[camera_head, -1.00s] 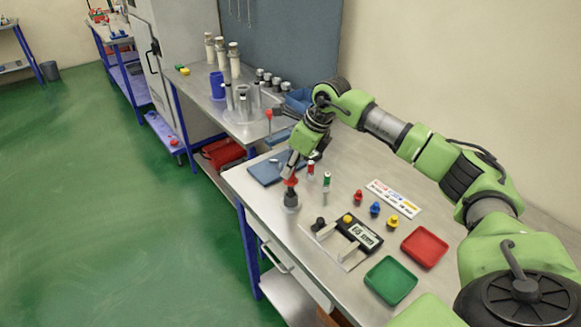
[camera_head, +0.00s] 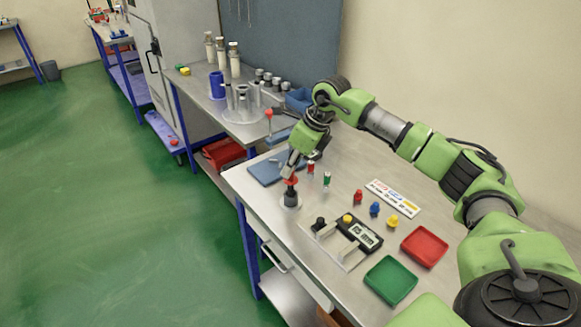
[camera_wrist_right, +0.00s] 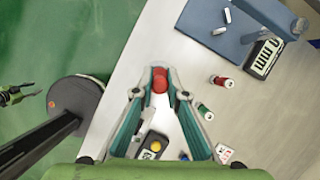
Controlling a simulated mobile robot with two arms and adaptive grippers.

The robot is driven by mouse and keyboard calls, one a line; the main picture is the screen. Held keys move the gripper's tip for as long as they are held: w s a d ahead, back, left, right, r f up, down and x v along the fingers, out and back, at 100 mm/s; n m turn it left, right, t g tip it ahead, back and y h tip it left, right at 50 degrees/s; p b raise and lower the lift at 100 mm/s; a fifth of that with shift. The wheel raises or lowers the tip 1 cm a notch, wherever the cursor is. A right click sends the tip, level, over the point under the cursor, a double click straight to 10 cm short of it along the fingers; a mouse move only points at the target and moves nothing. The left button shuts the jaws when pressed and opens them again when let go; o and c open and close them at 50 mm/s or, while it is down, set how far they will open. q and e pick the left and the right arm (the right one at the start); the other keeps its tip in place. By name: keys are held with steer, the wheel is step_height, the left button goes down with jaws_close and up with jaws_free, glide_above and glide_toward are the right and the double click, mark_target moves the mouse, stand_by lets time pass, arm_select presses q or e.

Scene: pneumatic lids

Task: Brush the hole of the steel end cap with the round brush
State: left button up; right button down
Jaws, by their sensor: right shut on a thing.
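My right gripper (camera_head: 291,177) is shut on a red-topped tool, which I take to be the round brush (camera_head: 290,182). The tool's red top also shows between the fingertips in the right wrist view (camera_wrist_right: 160,82). In the head view it stands roughly upright over a dark grey upright part with a pale round base (camera_head: 290,204), apparently the steel end cap, near the bench's front edge. How deep the bristles sit is hidden. In the wrist view, a small dark pronged shape (camera_wrist_right: 14,95) at the left edge may be my left gripper; its jaws are unclear.
A red-and-white and a green-and-white small cylinder (camera_head: 327,179) stand close to the right of the gripper. A blue plate (camera_head: 264,172) lies behind. A gauge with a display (camera_head: 361,235), coloured knobs, a red tray (camera_head: 424,247) and a green tray (camera_head: 390,281) are to the right.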

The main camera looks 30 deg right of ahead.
steer(key=shift+f+b, duration=0.5)
steer(key=shift+f, duration=0.35)
steer(key=shift+r+p, duration=0.75)
steer(key=shift+r, duration=0.3)
steer(key=shift+f+b, duration=0.9)
steer(key=shift+f, duration=0.2)
steer(key=shift+r+p, duration=2.45)
steer(key=shift+r, duration=1.15)
